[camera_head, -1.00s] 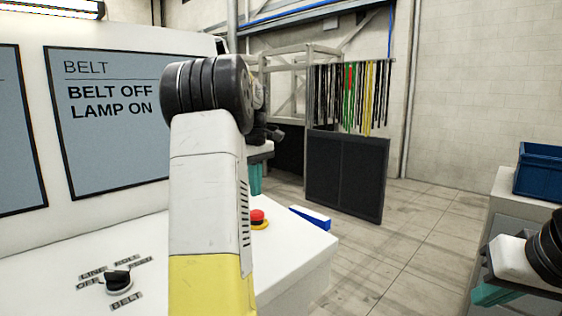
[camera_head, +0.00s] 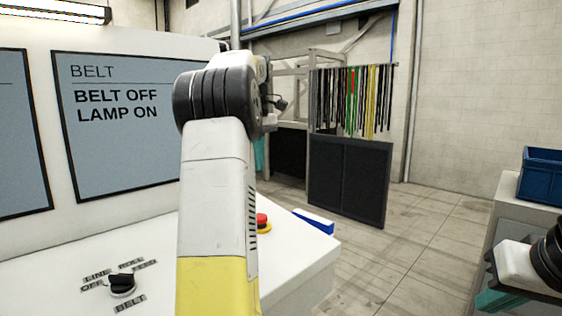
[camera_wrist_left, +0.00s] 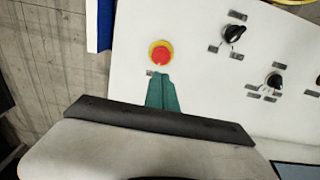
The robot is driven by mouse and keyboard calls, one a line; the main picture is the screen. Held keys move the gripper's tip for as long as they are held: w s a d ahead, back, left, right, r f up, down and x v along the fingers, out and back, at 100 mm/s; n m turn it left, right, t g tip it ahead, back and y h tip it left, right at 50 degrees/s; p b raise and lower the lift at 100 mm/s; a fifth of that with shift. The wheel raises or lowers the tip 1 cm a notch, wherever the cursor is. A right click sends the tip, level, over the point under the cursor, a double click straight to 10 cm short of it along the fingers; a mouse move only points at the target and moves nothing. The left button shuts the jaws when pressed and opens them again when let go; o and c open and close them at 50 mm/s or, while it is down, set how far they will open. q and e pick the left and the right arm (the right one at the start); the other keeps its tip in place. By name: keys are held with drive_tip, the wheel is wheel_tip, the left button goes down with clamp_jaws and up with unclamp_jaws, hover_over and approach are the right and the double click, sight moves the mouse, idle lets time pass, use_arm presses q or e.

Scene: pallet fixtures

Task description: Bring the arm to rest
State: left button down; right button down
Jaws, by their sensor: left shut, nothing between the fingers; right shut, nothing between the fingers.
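My left arm rises in the middle of the head view, over the white control console (camera_head: 60,270). My left gripper (camera_head: 259,153) is mostly hidden behind its own arm, with a sliver of teal showing. In the left wrist view its teal fingers (camera_wrist_left: 161,92) are together and empty, just below the red mushroom button (camera_wrist_left: 162,56) in the picture. I cannot tell the height above the console. The button is partly covered by the arm in the head view (camera_head: 262,221). My right gripper (camera_head: 500,300) is shut at the lower right, partly cut off by the frame.
A black selector knob (camera_head: 121,284) sits on the console, with more knobs in the wrist view (camera_wrist_left: 233,33). A blue-and-white piece (camera_head: 314,221) is at the console's right edge. A dark cabinet (camera_head: 349,180) and a blue crate (camera_head: 540,178) stand beyond open floor (camera_head: 420,235).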

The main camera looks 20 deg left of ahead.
use_arm(q)
drive_tip(key=s+d+f+m+t, duration=0.2)
drive_tip(key=s+d+f+m, duration=0.1)
drive_tip(key=s+d, duration=0.4)
drive_tip(key=s+d+f+m+t+h, duration=0.1)
drive_tip(key=s+d+f+m+t, duration=0.1)
drive_tip(key=s+d+f+m, duration=0.2)
drive_tip(key=s+d+f+m+t+h, duration=0.1)
drive_tip(key=s+d+f+m+t, duration=0.1)
drive_tip(key=s+d+f+m, duration=0.2)
drive_tip(key=s+d+m, duration=0.3)
drive_tip(key=s+d, duration=0.4)
drive_tip(key=s, duration=0.1)
drive_tip(key=shift+s+d, duration=0.2)
drive_tip(key=shift+s, duration=0.1)
